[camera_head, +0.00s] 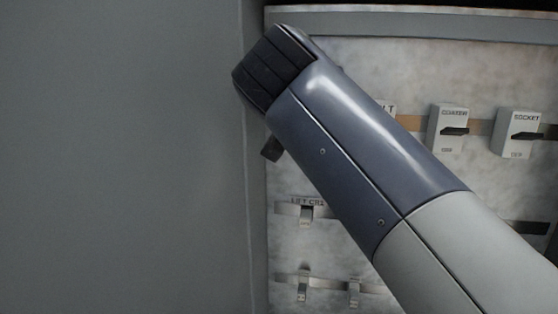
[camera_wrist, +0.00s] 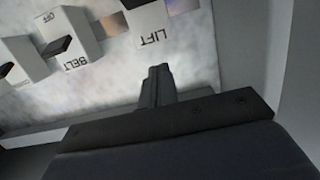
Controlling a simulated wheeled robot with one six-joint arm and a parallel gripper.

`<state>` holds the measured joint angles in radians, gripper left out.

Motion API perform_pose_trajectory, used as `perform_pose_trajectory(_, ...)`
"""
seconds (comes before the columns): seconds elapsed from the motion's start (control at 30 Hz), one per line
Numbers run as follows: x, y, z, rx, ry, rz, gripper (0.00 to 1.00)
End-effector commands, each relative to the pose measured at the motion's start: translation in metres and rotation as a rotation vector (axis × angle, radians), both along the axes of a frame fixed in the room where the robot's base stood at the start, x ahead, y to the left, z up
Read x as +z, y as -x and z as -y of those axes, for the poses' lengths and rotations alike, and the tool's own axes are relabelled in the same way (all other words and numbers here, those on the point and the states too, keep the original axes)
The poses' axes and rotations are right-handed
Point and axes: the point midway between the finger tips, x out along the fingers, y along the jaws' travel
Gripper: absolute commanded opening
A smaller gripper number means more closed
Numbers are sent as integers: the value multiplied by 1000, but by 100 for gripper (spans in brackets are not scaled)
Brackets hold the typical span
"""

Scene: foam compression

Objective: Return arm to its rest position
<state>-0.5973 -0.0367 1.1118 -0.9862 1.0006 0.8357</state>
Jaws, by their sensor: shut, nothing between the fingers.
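My arm crosses the head view from the lower right to the upper left, in front of a pale switch panel (camera_head: 350,65). The end of the arm lies near the panel's left edge. In the wrist view my gripper (camera_wrist: 158,75) is shut, its dark fingers together and empty. The fingers point at the panel, which also shows in the wrist view (camera_wrist: 110,85), below a box labelled LIFT (camera_wrist: 150,35). I cannot tell how far the fingertips are from the panel. In the head view the fingers are mostly hidden by the arm.
Switch boxes labelled COUNTER or similar (camera_head: 448,118) and SOCKET (camera_head: 519,122) stick out at the right. A BELT box (camera_wrist: 75,45) shows in the wrist view. Small lever switches (camera_head: 303,286) sit low on the panel. A plain grey surface (camera_head: 120,150) fills the left.

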Motion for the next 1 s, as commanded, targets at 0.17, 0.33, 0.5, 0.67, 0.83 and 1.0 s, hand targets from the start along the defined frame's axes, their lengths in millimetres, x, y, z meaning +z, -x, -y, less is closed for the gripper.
perform_pose_trajectory(0.17, -4, -36, 9, -6, 1, -4, 0)
perform_pose_trajectory(0.33, -21, -43, 8, 1, 7, 33, 0)
perform_pose_trajectory(0.5, -25, -40, 6, 1, 16, 70, 0)
perform_pose_trajectory(0.67, -31, -39, 5, 3, 21, 102, 0)
perform_pose_trajectory(0.83, -39, -36, 3, 2, 30, 129, 0)
perform_pose_trajectory(1.0, -45, -34, 1, 5, 36, 163, 0)
